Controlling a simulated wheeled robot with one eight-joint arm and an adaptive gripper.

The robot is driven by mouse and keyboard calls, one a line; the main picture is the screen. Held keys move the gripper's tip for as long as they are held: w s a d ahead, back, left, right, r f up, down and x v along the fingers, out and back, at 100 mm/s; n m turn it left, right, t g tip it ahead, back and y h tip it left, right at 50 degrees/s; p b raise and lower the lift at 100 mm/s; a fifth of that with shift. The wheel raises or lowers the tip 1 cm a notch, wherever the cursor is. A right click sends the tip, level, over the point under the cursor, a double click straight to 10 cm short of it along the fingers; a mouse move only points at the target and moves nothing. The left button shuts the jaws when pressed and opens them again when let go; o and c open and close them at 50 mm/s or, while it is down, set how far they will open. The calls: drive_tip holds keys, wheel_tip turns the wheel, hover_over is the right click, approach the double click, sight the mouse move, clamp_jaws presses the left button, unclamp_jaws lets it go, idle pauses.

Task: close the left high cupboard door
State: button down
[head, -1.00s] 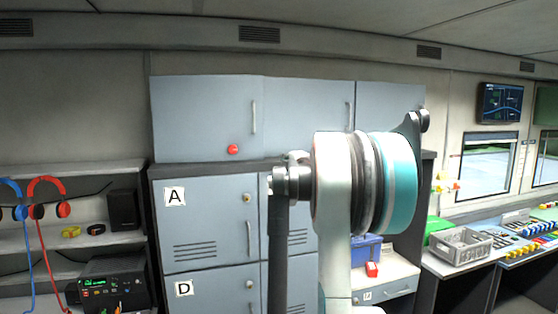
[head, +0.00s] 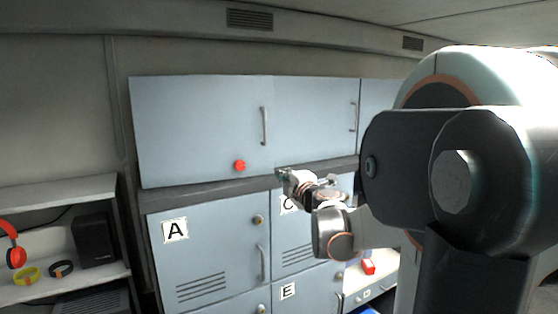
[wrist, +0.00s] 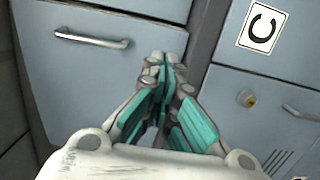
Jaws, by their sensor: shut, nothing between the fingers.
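The left high cupboard door (head: 200,125) is a blue-grey panel at the upper left in the head view. It looks flush or nearly flush with the door beside it; I cannot tell a small gap. Its bar handle (head: 264,126) is near its right edge, and also shows in the wrist view (wrist: 92,38). My gripper (head: 283,176) is by the door's lower right corner, above locker C. In the wrist view my gripper (wrist: 163,62) is shut and empty, its tips over the door's lower part. I cannot tell whether they touch it.
A second high door (head: 315,120) adjoins on the right. Lockers A (head: 210,240) and C stand below a dark ledge (head: 205,190). Shelves (head: 50,196) are at the left. My arm covers the right.

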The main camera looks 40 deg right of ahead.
sight(265, 157)
drive_tip(key=p+x, duration=0.4)
drive_tip(key=x, duration=0.9)
drive_tip(key=shift+w+d, duration=0.2)
drive_tip(key=shift+w, duration=0.15)
drive_tip(key=w+b, duration=0.1)
drive_tip(key=w, duration=0.1)
drive_tip(key=w+d+n+y, duration=0.1)
drive_tip(key=w+d+y+b, duration=0.1)
drive_tip(key=w, duration=0.1)
drive_tip(key=shift+w+d+f+n+t+b, duration=0.2)
drive_tip(key=shift+w+d+n+t+b, duration=0.1)
drive_tip(key=shift+t, duration=0.1)
drive_tip(key=shift+w+r+y, duration=0.15)
drive_tip(key=shift+w+y, duration=0.05)
drive_tip(key=shift+y, duration=0.1)
drive_tip(key=shift+a+r, duration=0.1)
drive_tip(key=shift+r, duration=0.2)
